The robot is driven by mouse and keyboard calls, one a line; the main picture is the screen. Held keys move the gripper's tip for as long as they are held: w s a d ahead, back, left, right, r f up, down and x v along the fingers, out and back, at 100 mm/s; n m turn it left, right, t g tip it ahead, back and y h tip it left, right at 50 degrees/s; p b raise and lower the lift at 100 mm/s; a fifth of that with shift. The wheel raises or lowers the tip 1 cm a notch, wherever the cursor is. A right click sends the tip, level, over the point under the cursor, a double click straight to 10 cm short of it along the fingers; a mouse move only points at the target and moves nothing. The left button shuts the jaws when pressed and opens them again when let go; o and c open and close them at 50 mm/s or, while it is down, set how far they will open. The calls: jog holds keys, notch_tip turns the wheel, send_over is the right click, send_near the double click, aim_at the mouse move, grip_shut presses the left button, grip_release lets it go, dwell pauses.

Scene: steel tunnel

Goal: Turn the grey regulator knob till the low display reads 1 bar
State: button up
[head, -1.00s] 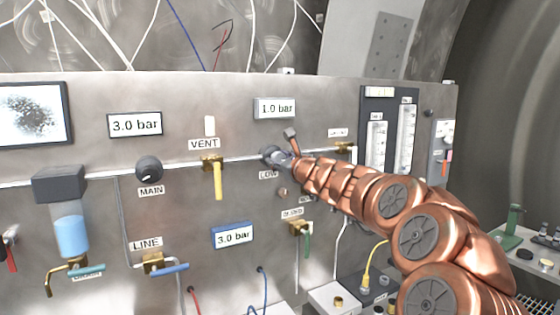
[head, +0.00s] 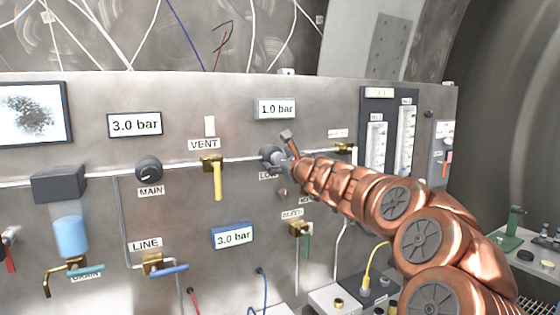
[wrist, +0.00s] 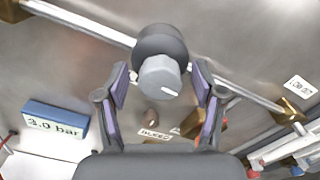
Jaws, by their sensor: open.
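The low display (head: 276,108) reads 1.0 bar in the head view. The grey regulator knob (wrist: 160,77) is in the upper middle of the wrist view, with a white mark on its face and a darker collar behind it. In the head view the knob (head: 268,154) is partly hidden by my gripper and arm. My gripper (wrist: 160,74) is open, with one purple-padded finger on each side of the knob. Gaps show between the pads and the knob. The LOW label below it is partly covered.
The MAIN knob (head: 149,170), yellow VENT handle (head: 217,180) and BLEED valve (head: 298,229) are nearby on the panel. A blue-framed display (head: 233,236) and the upper-left display (head: 135,125) both read 3.0 bar. A pipe (wrist: 85,22) runs behind the knob.

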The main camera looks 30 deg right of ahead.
jog(key=shift+s, duration=0.1)
jog(key=s+a, duration=0.1)
jog(key=s, duration=1)
jog(key=shift+s, duration=0.4)
jog(key=shift+a, duration=0.1)
